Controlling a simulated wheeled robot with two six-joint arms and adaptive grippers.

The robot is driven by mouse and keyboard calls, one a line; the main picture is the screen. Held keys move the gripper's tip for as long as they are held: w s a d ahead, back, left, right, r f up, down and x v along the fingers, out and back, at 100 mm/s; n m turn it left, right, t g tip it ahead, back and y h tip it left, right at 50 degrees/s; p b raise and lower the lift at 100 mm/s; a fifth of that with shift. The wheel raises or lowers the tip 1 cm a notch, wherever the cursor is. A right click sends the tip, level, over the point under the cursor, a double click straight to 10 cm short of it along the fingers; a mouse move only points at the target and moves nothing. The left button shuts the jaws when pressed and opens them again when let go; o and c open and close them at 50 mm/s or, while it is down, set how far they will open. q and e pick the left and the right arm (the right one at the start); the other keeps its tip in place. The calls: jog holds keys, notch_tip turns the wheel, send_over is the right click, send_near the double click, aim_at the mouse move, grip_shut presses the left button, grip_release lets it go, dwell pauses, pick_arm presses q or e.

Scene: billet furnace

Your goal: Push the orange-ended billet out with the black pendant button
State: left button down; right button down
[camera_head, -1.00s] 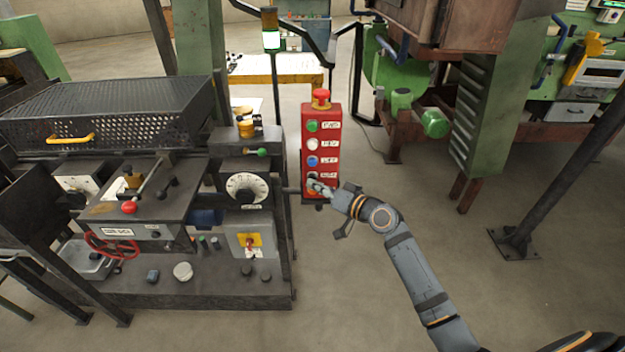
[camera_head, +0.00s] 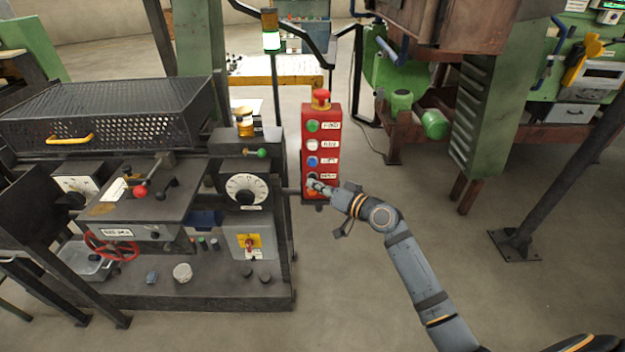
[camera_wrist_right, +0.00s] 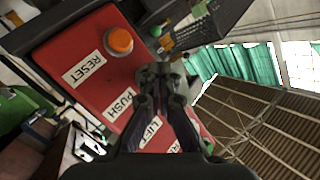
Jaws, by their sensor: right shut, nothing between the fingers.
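The red pendant box (camera_head: 307,150) stands upright right of the dark machine, with a column of buttons and labels and a red mushroom knob on top. My right gripper (camera_head: 314,184) is shut and empty, its fingertips at the pendant's lower buttons. In the right wrist view the shut fingertips (camera_wrist_right: 160,78) lie over the pendant face (camera_wrist_right: 75,50) beside the PUSH label (camera_wrist_right: 120,105). They hide the button there, so contact cannot be told. The orange button (camera_wrist_right: 119,40) by RESET is clear of them. I cannot make out the orange-ended billet. My left gripper is not in view.
The machine (camera_head: 230,295) with dials, levers and a mesh cover fills the left. A green column (camera_head: 480,120) and rusty machinery stand behind on the right. A dark slanted post (camera_head: 560,160) is at far right. Floor is open around my right arm.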

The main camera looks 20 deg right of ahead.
jog(key=shift+s+a, duration=0.2)
jog(key=shift+s, duration=0.55)
jog(key=s, duration=0.2)
jog(key=s+a+p, duration=0.1)
jog(key=s, duration=0.1)
jog(key=shift+s+a+p, duration=0.2)
jog(key=shift+s+p, duration=0.1)
jog(key=shift+s, duration=0.1)
dwell(2.4)
